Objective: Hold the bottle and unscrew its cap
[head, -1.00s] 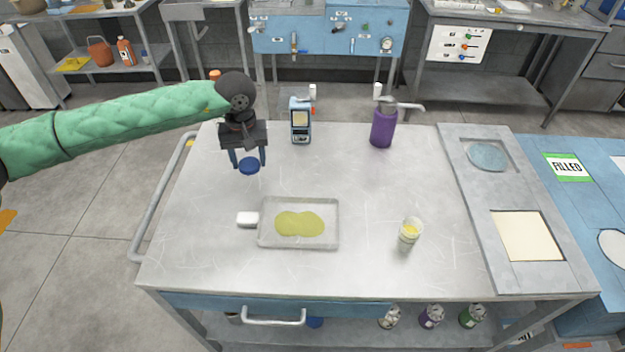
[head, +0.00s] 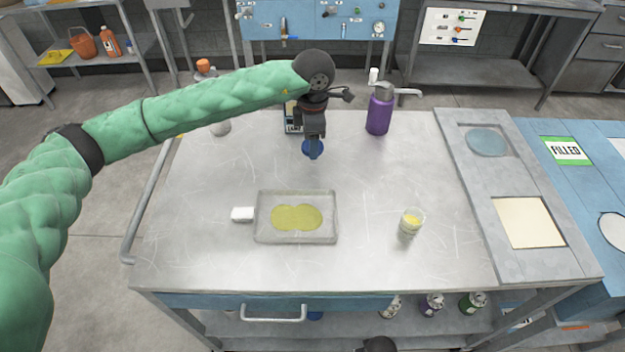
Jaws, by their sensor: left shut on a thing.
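My left gripper (head: 313,147) is over the back middle of the table, shut on a small round blue piece (head: 306,149). A finger hides part of it, so I cannot tell whether it is a cap. The blue piece appears to be above the tabletop. An orange cap (head: 203,66) shows above my left forearm, and a pale rounded base (head: 221,127) shows below it. They may be one bottle, with its middle hidden by the arm. A purple bottle (head: 378,116) with a grey top stands upright at the back, right of the gripper. My right gripper's jaws are not seen.
A clear tray (head: 257,237) with a yellow-green puddle lies mid-table, a white block (head: 243,214) at its left. A small cup (head: 412,222) with yellow contents stands to the right. A boxy device (head: 291,119) is partly behind my left gripper. The front of the table is clear.

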